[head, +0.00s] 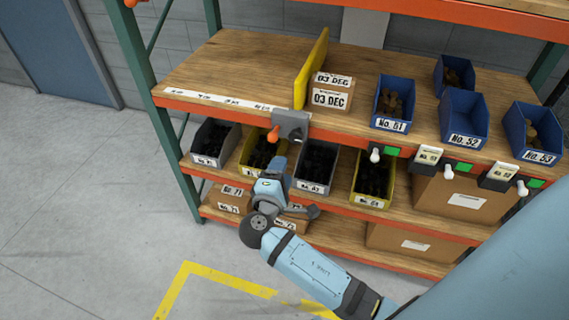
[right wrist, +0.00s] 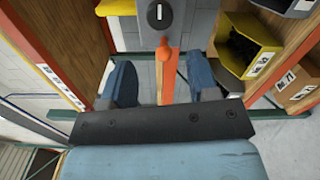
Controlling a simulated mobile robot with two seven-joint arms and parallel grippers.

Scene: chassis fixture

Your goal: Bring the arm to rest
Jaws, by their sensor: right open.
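My right gripper (head: 281,163) is in front of the shelf rack in the head view, just below a grey box (head: 291,124) with an orange handle (head: 273,134) on the top shelf's front edge. In the right wrist view the two blue fingers (right wrist: 160,78) stand wide apart with nothing gripped. The orange handle (right wrist: 167,58) shows between them in that picture, below the grey box (right wrist: 165,15); whether it lies within the fingers' reach I cannot tell. My left gripper is not in view.
A yellow panel (head: 311,68) stands upright on the top shelf beside cartons (head: 330,97). Blue bins (head: 394,103) are to the right. Grey and yellow bins (head: 317,166) fill the shelf behind my gripper. The floor (head: 90,210) at left is clear.

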